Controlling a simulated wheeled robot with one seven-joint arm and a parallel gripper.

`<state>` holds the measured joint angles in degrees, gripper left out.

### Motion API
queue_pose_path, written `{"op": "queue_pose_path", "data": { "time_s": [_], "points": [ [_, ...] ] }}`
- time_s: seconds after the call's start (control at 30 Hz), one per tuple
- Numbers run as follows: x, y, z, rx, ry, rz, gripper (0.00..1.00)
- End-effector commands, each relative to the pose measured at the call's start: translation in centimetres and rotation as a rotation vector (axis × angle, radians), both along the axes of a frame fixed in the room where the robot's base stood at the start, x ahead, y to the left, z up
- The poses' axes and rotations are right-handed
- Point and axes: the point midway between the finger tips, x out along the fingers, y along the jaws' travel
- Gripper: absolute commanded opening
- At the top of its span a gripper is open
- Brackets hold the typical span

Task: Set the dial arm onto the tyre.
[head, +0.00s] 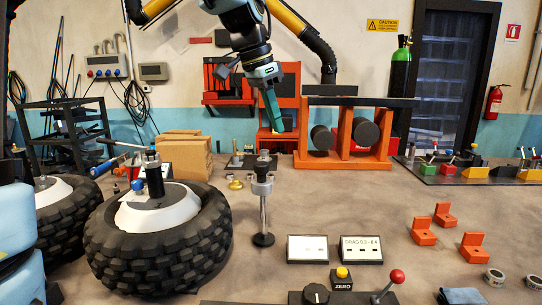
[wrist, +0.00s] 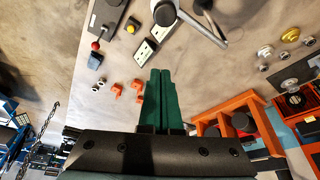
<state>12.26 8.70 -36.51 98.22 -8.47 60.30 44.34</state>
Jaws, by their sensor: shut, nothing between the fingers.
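The large black tyre (head: 205,245) lies flat on the bench at the left in the head view. A white hub and a dark upright cylinder are in its middle. A metal post on a round black base, which looks like the dial arm's stand (head: 263,215), stands upright just right of the tyre, apart from it. My gripper (head: 279,131) has green fingers, shut and empty, pointing down high above and behind the stand. The fingers also show in the wrist view (wrist: 160,72).
Two white panels (head: 307,249) lie right of the stand. Orange blocks (head: 423,231) sit to the right. An orange rack (head: 343,160) stands behind. Another tyre (head: 62,190) is far left.

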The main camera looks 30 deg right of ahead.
Motion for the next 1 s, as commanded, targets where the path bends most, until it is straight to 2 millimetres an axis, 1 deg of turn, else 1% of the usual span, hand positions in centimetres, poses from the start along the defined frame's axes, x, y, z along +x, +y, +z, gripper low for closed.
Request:
{"op": "queue_pose_path", "data": {
  "time_s": [0.43,0.47,0.5,0.6,0.7,0.83,1.0],
  "points": [
    [-0.1,-2.9,-8.3,0.003,0.006,-0.003,0.0],
    [0.1,-2.1,-7.8,0.002,0.001,0.003,0.0],
    [0.1,-1.3,-7.7,0.002,0.0,0.004,0.0],
    [0.0,0.0,-7.8,0.002,0.0,0.003,0.0],
    [0.0,0.7,-7.9,0.001,0.001,0.003,0.0],
    [-0.1,1.2,-8.0,0.001,0.0,0.0,0.0],
    [-0.1,1.2,-8.1,0.001,0.0,0.0,0.0]
  ]
}}
